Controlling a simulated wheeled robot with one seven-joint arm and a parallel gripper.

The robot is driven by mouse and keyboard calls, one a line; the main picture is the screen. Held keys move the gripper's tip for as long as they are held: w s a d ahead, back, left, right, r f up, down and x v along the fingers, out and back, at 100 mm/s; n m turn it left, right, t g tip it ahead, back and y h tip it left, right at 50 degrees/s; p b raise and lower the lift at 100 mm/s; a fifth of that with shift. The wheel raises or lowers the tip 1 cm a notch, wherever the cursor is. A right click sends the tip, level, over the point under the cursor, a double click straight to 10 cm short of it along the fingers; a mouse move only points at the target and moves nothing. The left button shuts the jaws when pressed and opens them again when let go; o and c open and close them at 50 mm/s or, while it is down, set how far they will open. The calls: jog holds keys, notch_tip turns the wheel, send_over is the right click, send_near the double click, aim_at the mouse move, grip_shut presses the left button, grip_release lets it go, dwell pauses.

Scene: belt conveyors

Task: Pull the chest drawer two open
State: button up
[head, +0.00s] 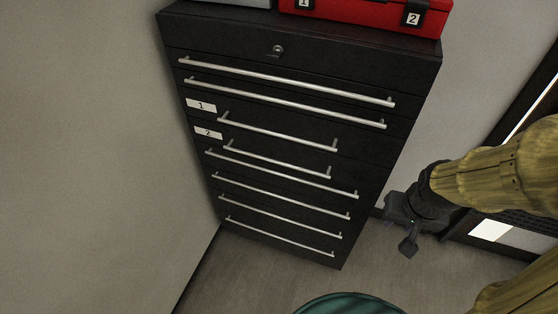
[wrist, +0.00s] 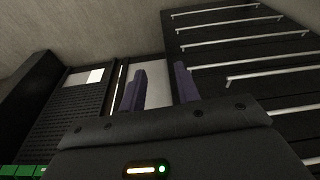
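A black chest of drawers (head: 300,50) stands against the wall in the head view, with several silver bar handles, and all its drawers look shut. The drawer labelled 2 has a white label (head: 208,133) and a shorter silver handle (head: 276,160). Just above it is the drawer labelled 1 (head: 201,105). My gripper (head: 406,248) is to the right of the chest, low and apart from it. In the wrist view my gripper's two fingers (wrist: 160,88) are spread with nothing between them, and the chest handles (wrist: 270,73) show at the right.
A red case (head: 370,12) with tags 1 and 2 lies on top of the chest, beside a grey case (head: 240,2). A wall is close on the left. Bare floor (head: 265,275) lies in front of the chest. A dark-framed unit (head: 490,230) stands at the right.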

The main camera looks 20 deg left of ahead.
jog(key=w+a+f+n+t+y+b, duration=0.1)
jog(key=w+a+f+t+y+b, duration=0.1)
jog(key=w+a+f, duration=0.4)
jog(key=w+a+f+n+t+y+b, duration=0.1)
jog(key=w+a+f, duration=0.2)
jog(key=f, duration=0.4)
jog(key=s+a+f+m+t+y+b, duration=0.1)
jog(key=a+f+m+t+y+b, duration=0.2)
jog(key=a+m+t+y, duration=0.6)
jog(key=a+m+b, duration=0.1)
jog(key=a, duration=0.4)
jog(key=shift+s+f+y, duration=0.2)
jog(key=shift+s+y, duration=0.2)
jog(key=shift+b, duration=0.3)
